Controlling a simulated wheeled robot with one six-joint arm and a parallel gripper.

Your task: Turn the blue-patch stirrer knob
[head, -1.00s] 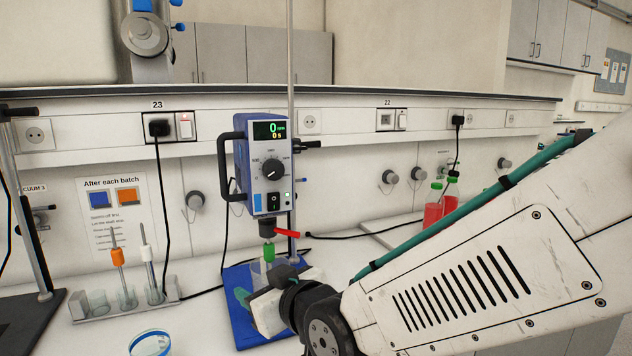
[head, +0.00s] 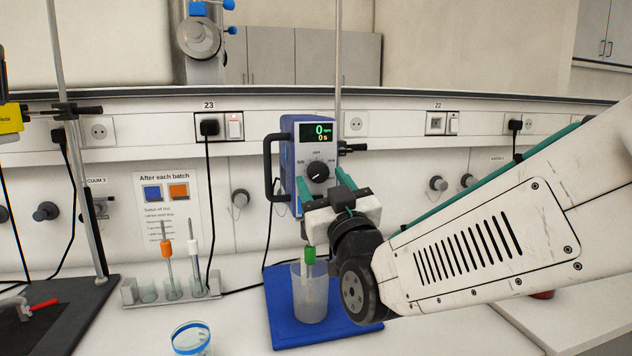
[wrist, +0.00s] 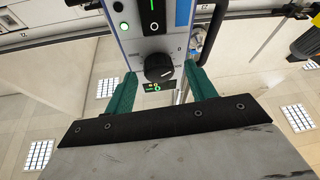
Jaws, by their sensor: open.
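The stirrer (head: 301,138) is a blue box with a grey front, a display reading 0 and a black knob (head: 318,171) with a white pointer line. In the wrist view the knob (wrist: 159,68) lies between my fingers, and a blue patch (wrist: 183,12) shows on the panel. My gripper (head: 324,178) is open in front of the panel, its green fingers pointing up at it. In the wrist view the fingertips (wrist: 159,73) stand on either side of the knob, with visible gaps. In the head view my gripper hides the lower panel.
A beaker (head: 311,292) stands below on a blue base plate (head: 290,335). A rack (head: 130,292) with orange and white probes stands to the left, near a blue-rimmed dish (head: 190,338). A black side handle (head: 269,170) and a rear metal rod (head: 338,60) flank the stirrer.

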